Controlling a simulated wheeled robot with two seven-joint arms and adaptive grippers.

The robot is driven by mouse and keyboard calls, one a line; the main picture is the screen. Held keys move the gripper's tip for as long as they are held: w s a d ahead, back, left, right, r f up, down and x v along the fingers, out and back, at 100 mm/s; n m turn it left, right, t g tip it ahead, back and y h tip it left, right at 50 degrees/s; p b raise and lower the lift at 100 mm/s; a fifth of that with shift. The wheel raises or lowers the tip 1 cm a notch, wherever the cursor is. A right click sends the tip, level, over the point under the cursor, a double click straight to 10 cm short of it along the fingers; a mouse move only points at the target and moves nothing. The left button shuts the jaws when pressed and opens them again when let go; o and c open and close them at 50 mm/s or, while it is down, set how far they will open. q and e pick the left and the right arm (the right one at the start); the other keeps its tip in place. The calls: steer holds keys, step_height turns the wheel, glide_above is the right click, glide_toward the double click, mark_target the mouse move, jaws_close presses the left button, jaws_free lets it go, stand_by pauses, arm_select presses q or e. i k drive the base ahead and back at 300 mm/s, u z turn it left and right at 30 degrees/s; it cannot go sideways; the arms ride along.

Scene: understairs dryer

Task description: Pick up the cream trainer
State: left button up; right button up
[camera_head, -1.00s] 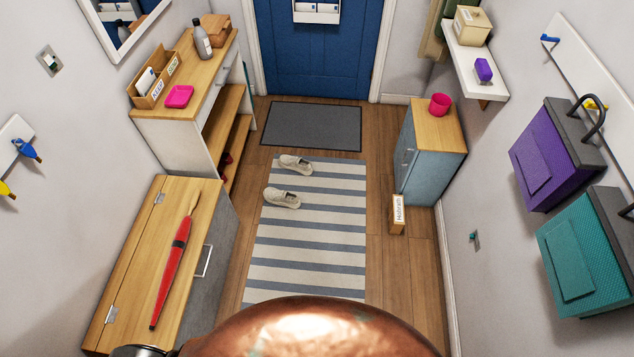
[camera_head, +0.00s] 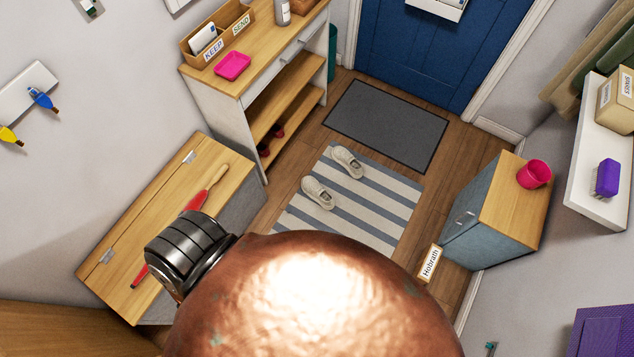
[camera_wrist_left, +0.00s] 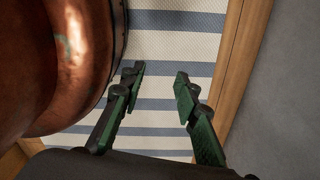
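Two cream trainers rest on the striped rug (camera_head: 398,205) in the head view. The nearer trainer (camera_head: 318,193) lies toward the rug's left edge. The farther trainer (camera_head: 346,162) lies beyond it, by the rug's far end. They are a little apart. My left gripper (camera_wrist_left: 159,80) shows only in the left wrist view. Its two green-lined fingers are apart, with nothing between them, above the striped rug. No trainer shows in that view. My right gripper is in neither view.
A wooden-topped bench (camera_head: 155,205) with a red umbrella (camera_head: 195,203) stands left of the rug. Beyond it is a shelf unit (camera_head: 215,101). A blue-grey cabinet (camera_head: 485,225) and a doorstop (camera_head: 429,263) stand at the right. A grey doormat (camera_head: 388,122) lies before the blue door (camera_head: 420,50).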

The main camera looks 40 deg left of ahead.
mark_target(310, 185)
steer(key=u, duration=0.65)
steer(key=i, duration=0.95)
steer(key=u, duration=1.3)
steer(key=i, duration=0.25)
steer(key=z, duration=0.05)
